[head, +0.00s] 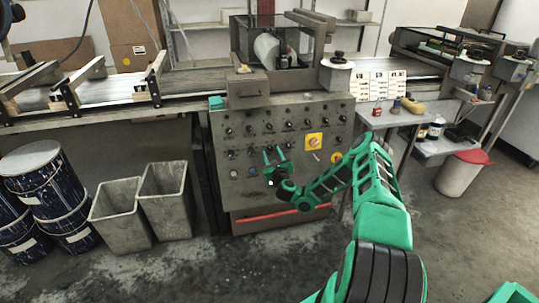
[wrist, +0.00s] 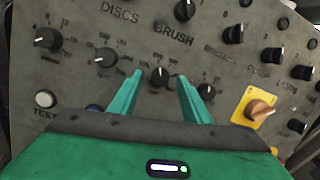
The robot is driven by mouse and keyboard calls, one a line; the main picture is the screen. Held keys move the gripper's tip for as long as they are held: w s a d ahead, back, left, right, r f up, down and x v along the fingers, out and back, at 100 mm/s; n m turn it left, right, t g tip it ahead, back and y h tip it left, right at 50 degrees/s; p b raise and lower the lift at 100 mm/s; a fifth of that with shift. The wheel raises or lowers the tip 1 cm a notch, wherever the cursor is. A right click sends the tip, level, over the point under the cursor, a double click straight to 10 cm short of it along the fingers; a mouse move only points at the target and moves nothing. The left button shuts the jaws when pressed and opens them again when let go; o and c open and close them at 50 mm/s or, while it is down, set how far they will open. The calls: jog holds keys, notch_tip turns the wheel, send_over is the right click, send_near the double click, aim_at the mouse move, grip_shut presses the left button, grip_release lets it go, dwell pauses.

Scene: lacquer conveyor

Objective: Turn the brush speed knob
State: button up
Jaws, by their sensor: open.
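The grey control panel (head: 310,112) carries rows of black knobs. In the wrist view the word BRUSH is printed on it, and a black knob (wrist: 160,75) sits below that word, with a scale around it. I cannot read which label marks the brush speed. My green gripper (head: 273,153) is in front of the panel's lower middle. In the wrist view my gripper (wrist: 159,80) is open, with that knob seen between its two fingertips. I cannot tell whether the fingers touch it. Nothing is held.
Neighbouring knobs are close by: one at the left (wrist: 105,57) and one at the right (wrist: 206,91). A yellow plate with an orange switch (wrist: 260,108) is further right. Grey bins (head: 165,200) and dark blue drums (head: 45,190) stand left of the panel. A side table (head: 395,116) is at right.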

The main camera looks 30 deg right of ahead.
jog(key=shift+x, duration=0.9)
jog(key=shift+f, duration=0.1)
jog(key=shift+c, duration=0.4)
jog(key=c, duration=1)
jog(key=shift+o, duration=0.2)
jog(key=shift+a, duration=0.1)
